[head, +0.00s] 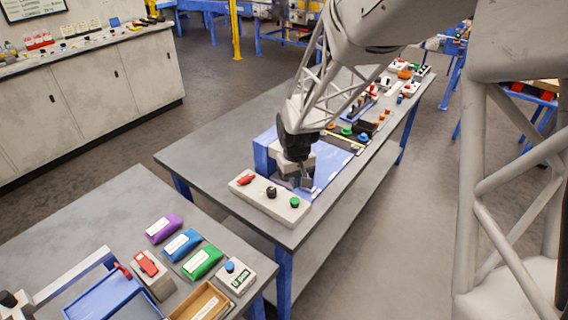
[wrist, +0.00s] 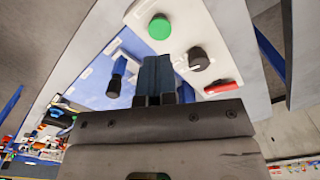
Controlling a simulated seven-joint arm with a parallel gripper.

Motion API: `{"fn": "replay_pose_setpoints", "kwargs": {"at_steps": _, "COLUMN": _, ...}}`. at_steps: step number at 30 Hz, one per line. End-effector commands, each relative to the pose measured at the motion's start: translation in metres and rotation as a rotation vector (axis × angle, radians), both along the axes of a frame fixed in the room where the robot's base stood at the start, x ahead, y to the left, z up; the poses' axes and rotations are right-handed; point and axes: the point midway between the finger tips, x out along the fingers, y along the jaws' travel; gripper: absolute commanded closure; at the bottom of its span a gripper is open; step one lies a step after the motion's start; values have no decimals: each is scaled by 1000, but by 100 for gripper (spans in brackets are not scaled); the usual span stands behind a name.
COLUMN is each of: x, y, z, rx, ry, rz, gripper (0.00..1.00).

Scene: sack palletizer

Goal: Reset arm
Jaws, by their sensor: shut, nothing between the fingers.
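My gripper (wrist: 157,98) is shut and empty. In the head view it hangs low over the blue station (head: 262,152) on the middle table, just behind a white control panel (head: 270,205). The panel carries a red switch (head: 245,180), a black knob (head: 271,192) and a green button (head: 294,202). In the wrist view the green button (wrist: 159,27), the black knob (wrist: 199,59) and the red switch (wrist: 224,87) lie beyond the fingertips. My arm hides part of the blue station. I cannot tell whether the fingers touch anything.
The front-left table holds purple (head: 163,228), blue (head: 182,244) and green (head: 203,261) sacks, a wooden tray (head: 222,312) and a small device with a blue knob (head: 237,277). More knobs and buttons line the middle table behind my gripper. A grey cabinet (head: 90,95) stands at left.

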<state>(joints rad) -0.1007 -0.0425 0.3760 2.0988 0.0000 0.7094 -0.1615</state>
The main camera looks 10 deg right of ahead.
Motion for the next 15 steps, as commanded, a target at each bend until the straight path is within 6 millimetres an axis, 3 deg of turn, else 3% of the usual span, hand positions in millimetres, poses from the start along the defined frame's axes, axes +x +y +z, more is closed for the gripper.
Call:
{"fn": "replay_pose_setpoints", "kwargs": {"at_steps": 8, "x": -4, "y": -2, "z": 7, "rx": 1, "ry": -6, "rz": -5, "gripper": 100}}
{"fn": "replay_pose_setpoints", "kwargs": {"at_steps": 15, "x": -25, "y": -10, "z": 36, "rx": 2, "ry": -27, "rz": -30, "gripper": 100}}
